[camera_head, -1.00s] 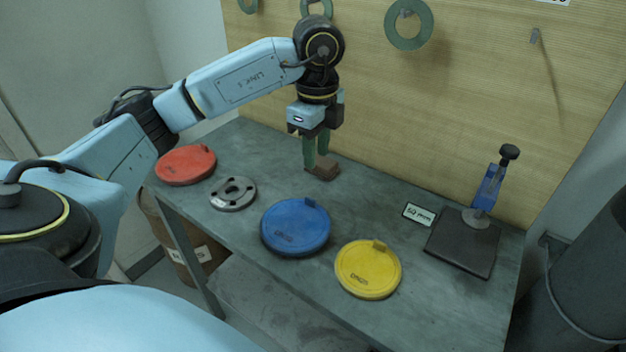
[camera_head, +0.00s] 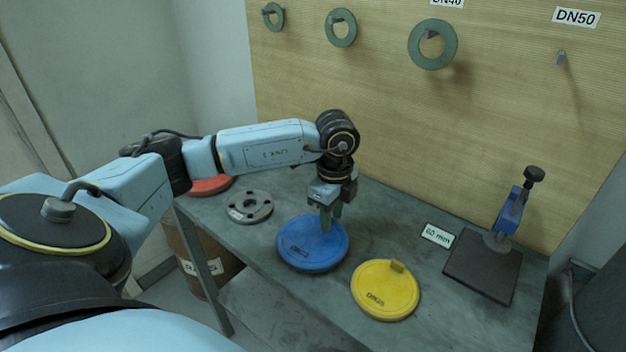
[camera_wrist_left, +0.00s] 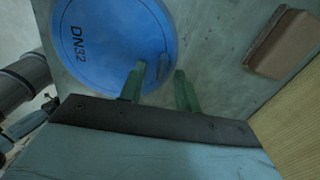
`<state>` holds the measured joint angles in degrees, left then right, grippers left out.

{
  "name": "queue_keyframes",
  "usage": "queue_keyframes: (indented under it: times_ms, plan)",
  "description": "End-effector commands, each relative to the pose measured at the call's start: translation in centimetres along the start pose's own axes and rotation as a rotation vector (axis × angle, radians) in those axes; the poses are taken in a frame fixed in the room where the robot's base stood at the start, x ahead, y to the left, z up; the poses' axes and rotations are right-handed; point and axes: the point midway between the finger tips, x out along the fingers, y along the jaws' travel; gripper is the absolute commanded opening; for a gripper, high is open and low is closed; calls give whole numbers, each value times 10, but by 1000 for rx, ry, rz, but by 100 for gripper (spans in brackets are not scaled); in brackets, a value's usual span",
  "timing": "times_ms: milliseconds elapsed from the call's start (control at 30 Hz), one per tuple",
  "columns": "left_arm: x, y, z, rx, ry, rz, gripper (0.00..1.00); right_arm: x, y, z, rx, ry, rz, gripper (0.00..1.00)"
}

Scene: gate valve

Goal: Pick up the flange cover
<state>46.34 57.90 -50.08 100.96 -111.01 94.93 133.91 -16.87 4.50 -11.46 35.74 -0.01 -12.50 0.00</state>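Three round flange covers lie on the grey-green workbench: a blue one (camera_head: 305,248) in the middle, a yellow one (camera_head: 385,295) at its right, and a red one (camera_head: 210,186) at the far left, partly hidden by my left arm. The blue cover, marked DN32, also fills the upper left of the left wrist view (camera_wrist_left: 105,35). My left gripper (camera_head: 331,220) points down at the blue cover's back edge. In the left wrist view its two green fingers (camera_wrist_left: 159,78) are apart, with the cover's raised tab (camera_wrist_left: 163,67) showing between their tips. My right gripper is out of view.
A grey metal flange (camera_head: 249,207) lies left of the blue cover. A brown block (camera_wrist_left: 283,43) lies near the back board. A dark plate (camera_head: 482,266) with a blue clamp stand (camera_head: 509,213) and a "60 mm" label (camera_head: 437,236) are at the right.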

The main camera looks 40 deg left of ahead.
Motion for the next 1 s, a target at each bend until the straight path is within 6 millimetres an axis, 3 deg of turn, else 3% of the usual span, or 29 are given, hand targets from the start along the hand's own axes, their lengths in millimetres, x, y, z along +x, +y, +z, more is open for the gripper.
queue_keyframes:
  times_ms: [200, 467, 800, 1000]
  plan:
    - [0, 0, 0, 1, 0, 0, 31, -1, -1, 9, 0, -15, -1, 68]
    - [0, 0, 0, 1, 1, -1, 0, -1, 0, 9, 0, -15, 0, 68]
    - [-2, 0, 0, 1, 1, -2, 0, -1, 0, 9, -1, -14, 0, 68]
    - [-30, -1, 0, 2, 2, -6, 0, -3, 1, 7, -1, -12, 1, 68]
